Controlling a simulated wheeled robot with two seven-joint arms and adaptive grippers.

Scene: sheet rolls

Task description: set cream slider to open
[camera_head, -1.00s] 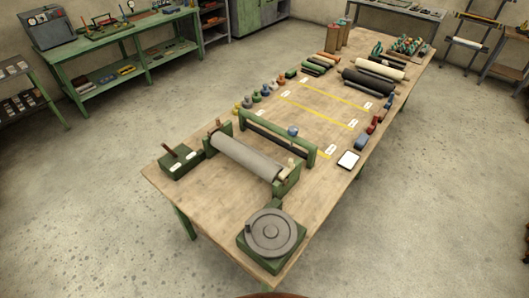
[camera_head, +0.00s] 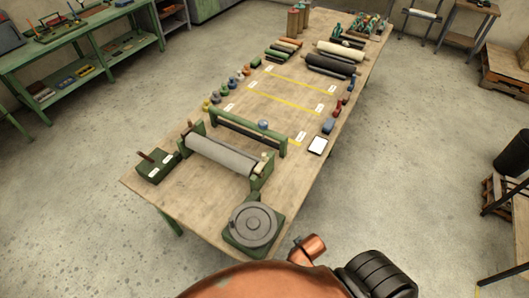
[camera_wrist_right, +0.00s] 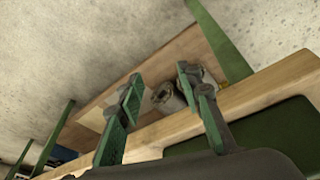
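A small cream piece (camera_head: 264,157), which may be the cream slider, stands on the right end bracket of the green roller machine (camera_head: 260,183) in the head view. It is too small to tell its setting. A grey roll (camera_head: 220,154) lies across the machine, with a green bar (camera_head: 235,133) carrying a blue knob (camera_head: 263,124) behind it. My right gripper (camera_wrist_right: 160,88) is open and empty in the right wrist view, its green fingers apart. A pale cylindrical end (camera_wrist_right: 165,97) shows beyond the fingers; I cannot tell what it belongs to. My left gripper is not in view.
A round grey turntable (camera_head: 253,225) sits at the table's near corner. A green box with a brown lever (camera_head: 155,166) is left of the machine. Rolls (camera_head: 330,66) lie at the far end.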

